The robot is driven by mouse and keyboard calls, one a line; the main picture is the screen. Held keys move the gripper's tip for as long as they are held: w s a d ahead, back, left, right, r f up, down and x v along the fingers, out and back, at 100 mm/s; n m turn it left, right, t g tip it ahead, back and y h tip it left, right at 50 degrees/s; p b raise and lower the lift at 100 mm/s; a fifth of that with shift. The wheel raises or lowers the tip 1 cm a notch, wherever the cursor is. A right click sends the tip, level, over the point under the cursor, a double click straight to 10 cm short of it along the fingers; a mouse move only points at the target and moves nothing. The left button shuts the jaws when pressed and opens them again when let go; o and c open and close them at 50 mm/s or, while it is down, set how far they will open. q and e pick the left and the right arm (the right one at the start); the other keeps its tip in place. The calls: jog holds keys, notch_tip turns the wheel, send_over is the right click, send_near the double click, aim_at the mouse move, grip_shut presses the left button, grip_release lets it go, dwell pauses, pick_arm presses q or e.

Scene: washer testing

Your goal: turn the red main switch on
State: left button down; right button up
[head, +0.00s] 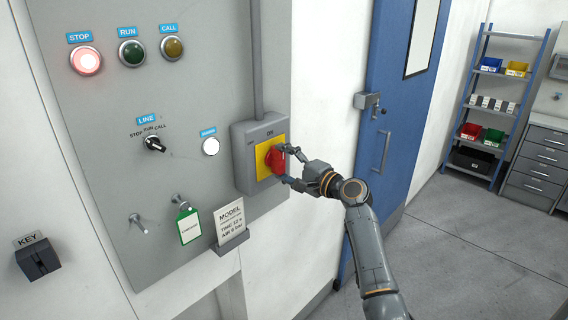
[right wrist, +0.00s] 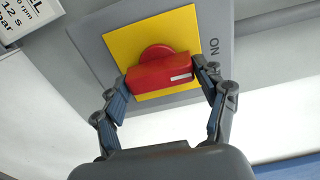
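The red main switch (head: 275,160) is a rotary handle on a yellow plate (head: 263,163), set in a grey box (head: 243,177) on the panel. OFF is printed at the plate's upper left, ON above it. In the right wrist view the red handle (right wrist: 160,73) has its white mark at the end toward the ON label (right wrist: 214,46). My right gripper (head: 284,165) reaches in from the right. Its fingers (right wrist: 160,80) lie against the handle's two ends, apparently shut on it. My left gripper is not in view.
A lit red STOP lamp (head: 86,60), dark RUN (head: 132,53) and CALL (head: 172,48) lamps, and a bright white lamp (head: 211,146) are on the panel. A LINE selector (head: 154,144), green tag (head: 189,227) and card holder (head: 230,241) sit lower. A blue door (head: 395,95) stands right.

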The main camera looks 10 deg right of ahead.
jog(key=o, duration=0.5)
jog(key=v, duration=1.2)
